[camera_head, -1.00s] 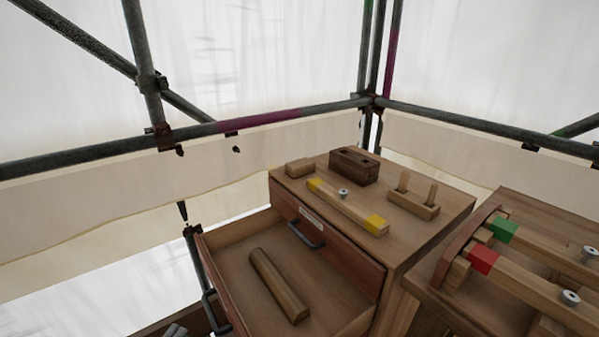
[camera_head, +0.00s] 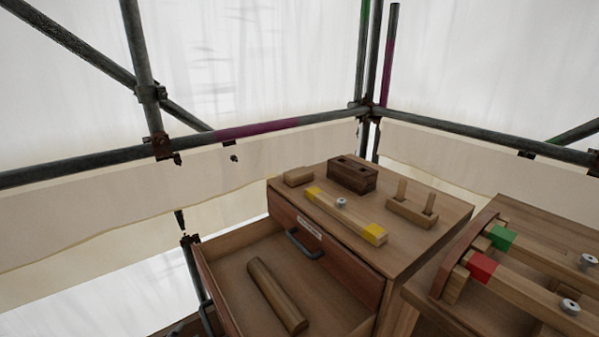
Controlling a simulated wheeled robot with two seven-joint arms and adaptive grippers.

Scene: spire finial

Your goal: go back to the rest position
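Neither of my grippers shows in the head view. A wooden cabinet (camera_head: 425,240) stands in the middle right with an open drawer (camera_head: 232,243) toward the lower left. A wooden cylinder (camera_head: 277,295) lies in the drawer. On the cabinet top lies a bar with yellow ends (camera_head: 345,216) and a metal knob. A dark block with holes (camera_head: 353,175), a small wooden block (camera_head: 298,177) and a base with two upright pegs (camera_head: 412,207) also rest there.
A second wooden unit (camera_head: 550,222) stands at the right, holding a green-marked bar (camera_head: 535,252) and a red-marked bar (camera_head: 522,286), each with a metal knob. Scaffold pipes (camera_head: 245,131) and white sheeting (camera_head: 270,60) enclose the place behind.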

